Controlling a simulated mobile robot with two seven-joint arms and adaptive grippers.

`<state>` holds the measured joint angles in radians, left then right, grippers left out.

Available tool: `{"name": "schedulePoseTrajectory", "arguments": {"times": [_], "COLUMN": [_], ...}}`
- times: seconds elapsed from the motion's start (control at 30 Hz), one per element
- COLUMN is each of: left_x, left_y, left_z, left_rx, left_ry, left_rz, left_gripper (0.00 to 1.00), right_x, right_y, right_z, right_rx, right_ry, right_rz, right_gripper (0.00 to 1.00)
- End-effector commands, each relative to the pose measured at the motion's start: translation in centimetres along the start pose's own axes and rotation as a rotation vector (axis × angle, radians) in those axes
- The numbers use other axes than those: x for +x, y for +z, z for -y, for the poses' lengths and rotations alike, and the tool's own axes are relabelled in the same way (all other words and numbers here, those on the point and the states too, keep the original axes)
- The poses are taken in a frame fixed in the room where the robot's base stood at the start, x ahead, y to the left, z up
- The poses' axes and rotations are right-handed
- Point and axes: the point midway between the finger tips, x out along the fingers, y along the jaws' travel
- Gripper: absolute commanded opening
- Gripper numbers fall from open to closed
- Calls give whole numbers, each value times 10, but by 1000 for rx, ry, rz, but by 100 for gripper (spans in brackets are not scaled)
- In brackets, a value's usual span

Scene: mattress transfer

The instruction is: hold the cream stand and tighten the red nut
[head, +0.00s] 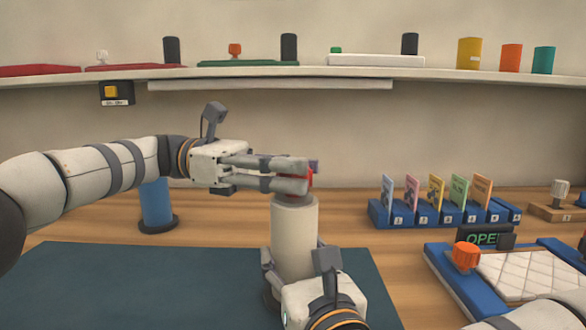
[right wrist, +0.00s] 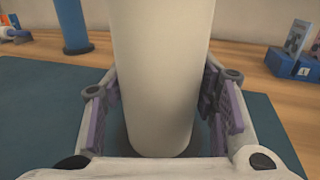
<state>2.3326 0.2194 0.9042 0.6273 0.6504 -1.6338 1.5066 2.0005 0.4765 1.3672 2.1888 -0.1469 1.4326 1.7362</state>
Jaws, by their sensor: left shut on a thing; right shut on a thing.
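The cream stand (head: 295,238) is an upright cylinder at the front middle of the table. It also fills the middle of the right wrist view (right wrist: 165,70). The red nut (head: 309,180) sits at the top of the stand, mostly hidden behind fingers. My left gripper (head: 308,177) reaches in from the left at the stand's top and is shut on the red nut. My right gripper (right wrist: 168,112) is low at the stand, with a purple-padded finger on each side of it, shut on the stand.
A blue mat (head: 130,285) lies under the work area. A blue cylinder (head: 156,205) stands behind my left arm. To the right are a blue card rack (head: 380,215) and a quilted mattress (head: 530,272) beside an orange knob (head: 466,256). A shelf (head: 300,78) runs along the back wall.

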Motion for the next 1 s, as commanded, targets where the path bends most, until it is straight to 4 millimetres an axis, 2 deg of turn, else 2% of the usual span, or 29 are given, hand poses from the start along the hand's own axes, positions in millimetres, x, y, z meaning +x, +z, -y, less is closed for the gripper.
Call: {"name": "schedulePoseTrajectory", "arguments": {"times": [0.07,0.1,0.17,0.2,0.47,0.53,0.6,0.67,0.7,0.83,0.9,1.0], "left_x": [3,3,3,3,0,-9,-31,-55,-64,-62,-62,-66], "left_y": [0,0,0,0,0,8,27,43,38,-7,-22,-33], "left_z": [2,2,2,2,1,4,12,23,28,29,34,42], "left_rx": [-1,-1,-1,-1,1,28,108,243,388,883,1185,1651], "left_ry": [-12,-13,-12,-11,-4,9,41,84,118,190,218,235], "left_rz": [2,2,2,2,2,4,11,11,-3,-107,-196,-366], "left_gripper": [5,37,51,54,54,54,54,54,54,54,54,54], "right_x": [0,0,0,0,0,0,0,0,0,0,0,0], "right_y": [-6,-6,-6,-6,-6,-6,-6,-6,-6,-6,-6,-6], "right_z": [-1,-1,-1,-1,0,0,0,0,0,0,0,0], "right_rx": [1,1,1,1,2,2,2,2,2,3,3,2], "right_ry": [3,3,2,2,1,1,1,0,0,1,0,-1], "right_rz": [-15,-15,-15,-15,-14,-13,-13,-14,-14,-13,-13,-13], "right_gripper": [0,0,0,0,0,0,0,0,0,0,0,0]}}
